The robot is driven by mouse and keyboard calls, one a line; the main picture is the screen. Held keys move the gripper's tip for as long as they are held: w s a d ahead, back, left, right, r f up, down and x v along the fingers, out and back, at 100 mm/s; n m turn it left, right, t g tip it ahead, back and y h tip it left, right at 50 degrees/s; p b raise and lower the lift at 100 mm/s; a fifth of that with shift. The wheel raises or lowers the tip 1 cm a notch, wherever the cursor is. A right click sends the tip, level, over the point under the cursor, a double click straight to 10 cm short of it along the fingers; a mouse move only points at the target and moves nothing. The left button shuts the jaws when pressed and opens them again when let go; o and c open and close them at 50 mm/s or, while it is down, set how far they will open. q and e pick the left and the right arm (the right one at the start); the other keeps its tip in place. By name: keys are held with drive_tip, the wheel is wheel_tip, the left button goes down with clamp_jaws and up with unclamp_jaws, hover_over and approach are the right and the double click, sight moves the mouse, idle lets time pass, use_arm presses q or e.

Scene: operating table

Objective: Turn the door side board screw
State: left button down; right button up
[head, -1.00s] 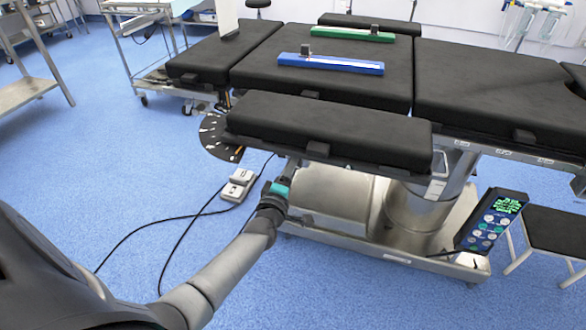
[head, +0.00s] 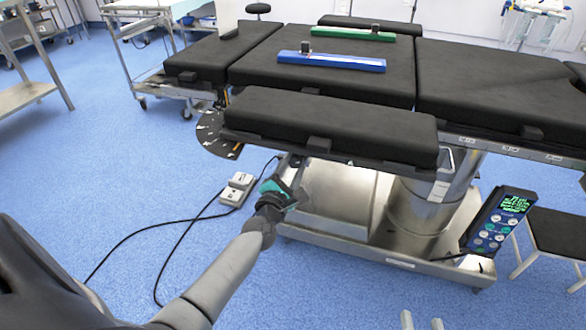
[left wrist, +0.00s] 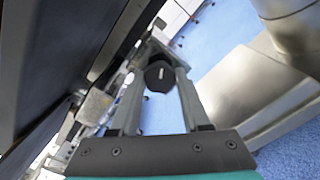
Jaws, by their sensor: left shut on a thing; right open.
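The black screw knob (left wrist: 160,76) sits between the two finger ends of my left gripper (left wrist: 158,80) in the left wrist view. The gripper is shut on it. In the head view my left gripper (head: 286,190), with a teal band, is tilted below the near edge of the black padded side board (head: 330,125). The knob itself cannot be made out there. Two pale finger tips of my right gripper (head: 422,322) show at the bottom edge of the head view, apart and empty, away from the table.
The operating table (head: 490,90) carries a blue bar (head: 335,63) and a green bar (head: 355,34). Its metal base (head: 345,245) and a control panel (head: 500,220) stand at the right. A foot pedal (head: 238,187) with cables lies on open blue floor.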

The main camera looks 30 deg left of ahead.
use_arm(q)
drive_tip(key=n, duration=0.3)
drive_tip(key=shift+f+b, duration=0.1)
drive_tip(key=shift+b, duration=0.3)
drive_tip(key=shift+n, duration=0.8)
drive_tip(key=n, duration=0.2)
drive_tip(key=shift+n, duration=0.4)
drive_tip(key=n, duration=0.4)
use_arm(e)
drive_tip(key=shift+s+a+r+m+t+y, duration=0.2)
drive_tip(key=shift+s+a+r+t, duration=0.15)
drive_tip(key=shift+t, duration=0.25)
drive_tip(key=shift+s+a+r+m+t+y, duration=0.1)
drive_tip(key=shift+s+a+r+t+y, duration=0.1)
drive_tip(key=shift+r+t, duration=0.35)
use_arm(q)
drive_tip(key=shift+n, duration=0.3)
use_arm(e)
drive_tip(key=shift+f, duration=0.15)
use_arm(q)
drive_tip(key=shift+c, duration=1.8)
unclamp_jaws()
drive_tip(key=v, duration=1.5)
use_arm(e)
drive_tip(key=shift+w+f+g, duration=0.1)
drive_tip(key=shift+w+g, duration=0.1)
drive_tip(key=shift+g, duration=0.05)
